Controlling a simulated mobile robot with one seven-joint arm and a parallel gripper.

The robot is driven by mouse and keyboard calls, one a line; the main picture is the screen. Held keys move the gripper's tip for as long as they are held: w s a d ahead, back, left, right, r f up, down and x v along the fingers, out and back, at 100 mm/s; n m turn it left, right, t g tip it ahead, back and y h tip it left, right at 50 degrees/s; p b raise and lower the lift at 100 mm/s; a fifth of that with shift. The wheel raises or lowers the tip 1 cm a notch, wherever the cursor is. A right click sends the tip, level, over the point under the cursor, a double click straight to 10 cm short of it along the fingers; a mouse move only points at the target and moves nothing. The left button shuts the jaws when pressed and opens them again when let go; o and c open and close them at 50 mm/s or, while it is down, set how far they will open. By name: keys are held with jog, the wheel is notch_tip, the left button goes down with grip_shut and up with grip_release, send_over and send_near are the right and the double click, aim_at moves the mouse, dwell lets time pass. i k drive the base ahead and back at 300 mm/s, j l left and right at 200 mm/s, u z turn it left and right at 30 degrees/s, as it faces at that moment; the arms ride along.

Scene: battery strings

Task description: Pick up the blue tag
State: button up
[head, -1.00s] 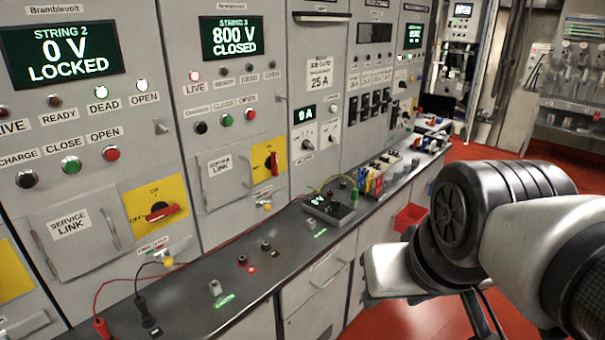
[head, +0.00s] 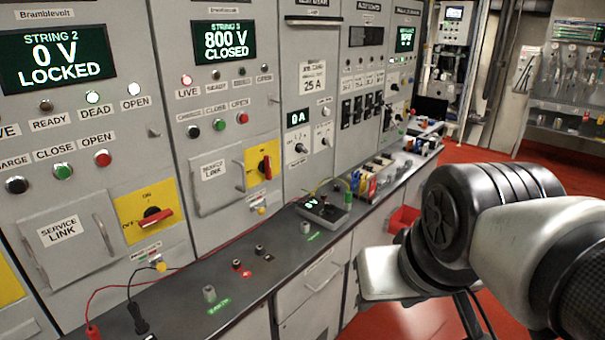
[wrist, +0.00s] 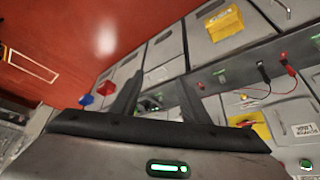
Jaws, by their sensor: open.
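A row of small coloured pieces (head: 366,184) stands far along the grey bench; blue, yellow and red show among them. They are too small for me to tell whether one is the blue tag. In the wrist view my gripper (wrist: 160,84) is open, its two dark fingers apart with nothing between them. It is well away from the cabinets and bench. A small blue box-like thing (wrist: 87,99) shows beyond its left finger; I cannot tell what it is.
The grey bench (head: 185,296) runs along the cabinets, with a black meter box (head: 323,209), terminals and red and black leads on it. A red bin (head: 403,219) is at the bench's front. Red floor (head: 395,322) is open to the right.

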aim_at(354, 183)
jog(key=i+l+u, duration=0.15)
jog(key=u, duration=0.25)
jog(key=i+l+u, duration=0.1)
jog(key=u, duration=0.35)
jog(key=i+l+u, duration=0.15)
jog(key=l, duration=0.2)
jog(key=l+u, duration=0.15)
jog(key=l, duration=0.25)
jog(key=i+l+u, duration=0.15)
jog(key=l, duration=0.2)
jog(key=l+u, duration=0.1)
jog(key=l, duration=0.45)
jog(key=i+l, duration=0.1)
jog(key=l, duration=0.5)
jog(key=i+l, duration=0.1)
jog(key=l, duration=0.55)
jog(key=i+l, duration=0.1)
jog(key=l, duration=0.55)
jog(key=i+l+u, duration=0.1)
jog(key=l, duration=0.6)
